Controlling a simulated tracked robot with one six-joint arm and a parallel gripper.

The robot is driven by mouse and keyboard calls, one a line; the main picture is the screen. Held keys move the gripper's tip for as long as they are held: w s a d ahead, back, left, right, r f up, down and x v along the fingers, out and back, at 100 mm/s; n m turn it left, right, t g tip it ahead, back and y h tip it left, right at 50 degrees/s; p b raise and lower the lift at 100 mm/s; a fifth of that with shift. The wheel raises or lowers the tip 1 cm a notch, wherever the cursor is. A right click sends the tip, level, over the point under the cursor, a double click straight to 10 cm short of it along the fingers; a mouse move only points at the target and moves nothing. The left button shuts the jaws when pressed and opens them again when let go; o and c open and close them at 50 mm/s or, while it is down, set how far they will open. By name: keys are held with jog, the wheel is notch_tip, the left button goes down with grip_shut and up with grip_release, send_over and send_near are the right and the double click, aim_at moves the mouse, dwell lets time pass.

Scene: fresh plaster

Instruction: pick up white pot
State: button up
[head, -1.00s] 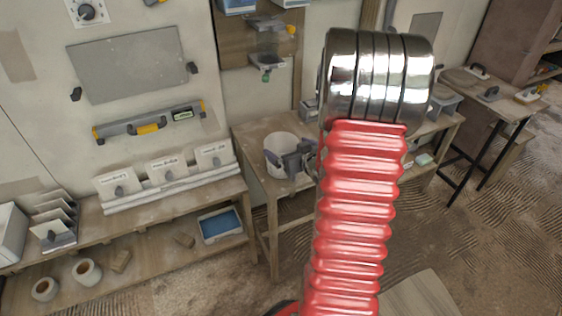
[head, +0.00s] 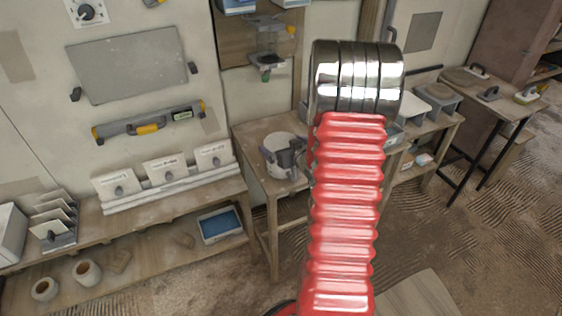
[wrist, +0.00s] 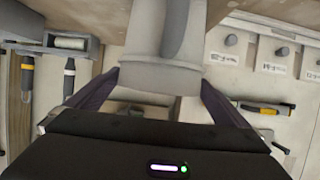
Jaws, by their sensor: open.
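The white pot (head: 277,145) stands on the small wooden table in the head view, partly hidden by my gripper (head: 288,157). In the wrist view the white pot (wrist: 168,45) fills the upper middle, and its top is cut off by the frame. My gripper (wrist: 160,82) shows its two dark fingers spread, one on each side of the pot. They look open, and I cannot tell whether either finger touches the pot. My red ribbed arm hides the table to the right of the pot.
A wooden bench (head: 240,183) with labelled cards (head: 165,170) stands left of the table (head: 250,133). A blue tray (head: 221,226) lies on its lower shelf. A spirit level (head: 150,122) and grey panel (head: 130,65) are on the wall. A holder (head: 266,58) hangs above the pot.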

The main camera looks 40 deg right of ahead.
jog(key=shift+c, duration=0.4)
jog(key=c, duration=1.1)
jog(key=shift+r, duration=5)
jog(key=shift+c, duration=0.2)
